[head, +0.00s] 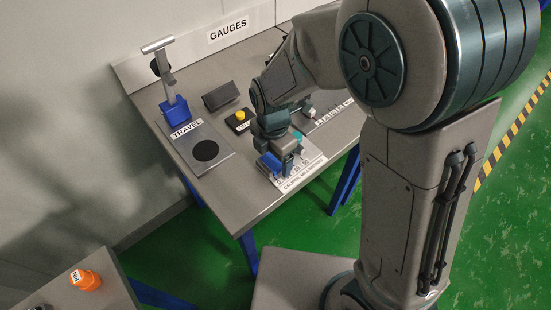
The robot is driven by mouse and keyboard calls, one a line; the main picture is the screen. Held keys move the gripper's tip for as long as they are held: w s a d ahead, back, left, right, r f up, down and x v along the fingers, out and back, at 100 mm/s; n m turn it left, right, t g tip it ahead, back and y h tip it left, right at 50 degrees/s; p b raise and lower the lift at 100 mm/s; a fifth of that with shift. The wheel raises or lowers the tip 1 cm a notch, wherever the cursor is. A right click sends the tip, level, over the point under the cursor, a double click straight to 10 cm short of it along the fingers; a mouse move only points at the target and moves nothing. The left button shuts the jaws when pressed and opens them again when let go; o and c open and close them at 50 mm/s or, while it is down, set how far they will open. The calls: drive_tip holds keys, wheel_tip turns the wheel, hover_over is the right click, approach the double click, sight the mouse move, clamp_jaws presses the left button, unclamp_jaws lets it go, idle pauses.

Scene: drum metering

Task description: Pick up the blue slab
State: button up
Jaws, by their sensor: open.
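A blue block (269,163), which looks like the blue slab, shows at the lower left of my gripper, over a white labelled plate (314,161) near the table's front edge. My gripper (285,164) points down over that plate and is open. The blue block is right beside or partly under the gripper. I cannot tell whether it lies between the fingers or touches them. The gripper and wrist hide part of the plate and whatever lies behind them.
On the grey table (232,200), a TRAVEL gauge stand with a blue carriage (175,112) stands at left. A yellow button (240,115) and a dark wedge-shaped block (220,96) are behind my gripper. An orange container (86,280) stands on another table. The front-left tabletop is clear.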

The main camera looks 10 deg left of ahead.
drive_tip(key=shift+f, duration=0.1)
drive_tip(key=c, duration=1.2)
drive_tip(key=shift+o, duration=0.2)
